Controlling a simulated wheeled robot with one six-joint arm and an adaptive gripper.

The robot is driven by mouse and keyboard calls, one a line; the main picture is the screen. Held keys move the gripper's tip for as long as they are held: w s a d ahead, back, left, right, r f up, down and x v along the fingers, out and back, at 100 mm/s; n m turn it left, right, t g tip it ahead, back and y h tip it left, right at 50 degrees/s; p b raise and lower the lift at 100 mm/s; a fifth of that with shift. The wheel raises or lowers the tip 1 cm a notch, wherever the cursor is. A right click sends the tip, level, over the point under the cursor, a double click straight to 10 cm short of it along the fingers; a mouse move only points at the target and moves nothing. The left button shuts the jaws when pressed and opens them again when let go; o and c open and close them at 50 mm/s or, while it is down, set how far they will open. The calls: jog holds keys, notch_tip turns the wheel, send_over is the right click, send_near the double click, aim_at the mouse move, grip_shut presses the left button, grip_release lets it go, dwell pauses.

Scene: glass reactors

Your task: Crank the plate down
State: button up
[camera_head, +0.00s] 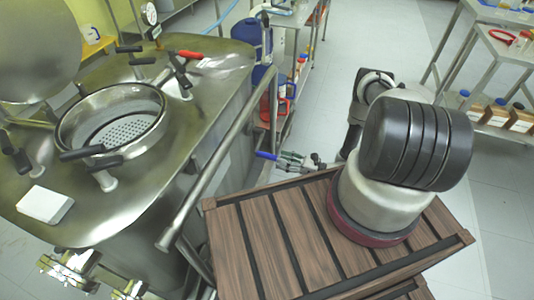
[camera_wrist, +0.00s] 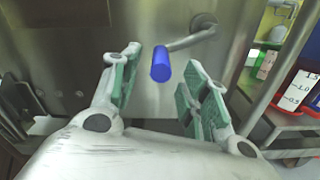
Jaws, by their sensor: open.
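The crank has a blue handle (camera_head: 266,155) beside the right wall of the steel reactor (camera_head: 205,120). In the wrist view, the blue handle (camera_wrist: 161,64) sits on a bent metal arm (camera_wrist: 190,39) that runs to a round hub on the steel wall. My gripper (camera_head: 292,159) is just right of the handle in the head view. In the wrist view its green-padded fingers are spread, with the handle showing between and ahead of the tips. I cannot tell any contact. A perforated plate (camera_head: 122,132) shows inside the reactor's open round port.
A steel rail (camera_head: 215,165) runs along the reactor's right side, near my gripper. My slatted wooden base top (camera_head: 265,235) lies below the arm. A shelf with blue and red containers (camera_head: 262,50) stands behind.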

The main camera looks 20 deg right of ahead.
aim_at(257, 153)
jog(key=x, duration=0.7)
jog(key=shift+w+a, duration=0.1)
jog(key=shift+a, duration=0.1)
jog(key=shift+c, duration=0.2)
grip_shut()
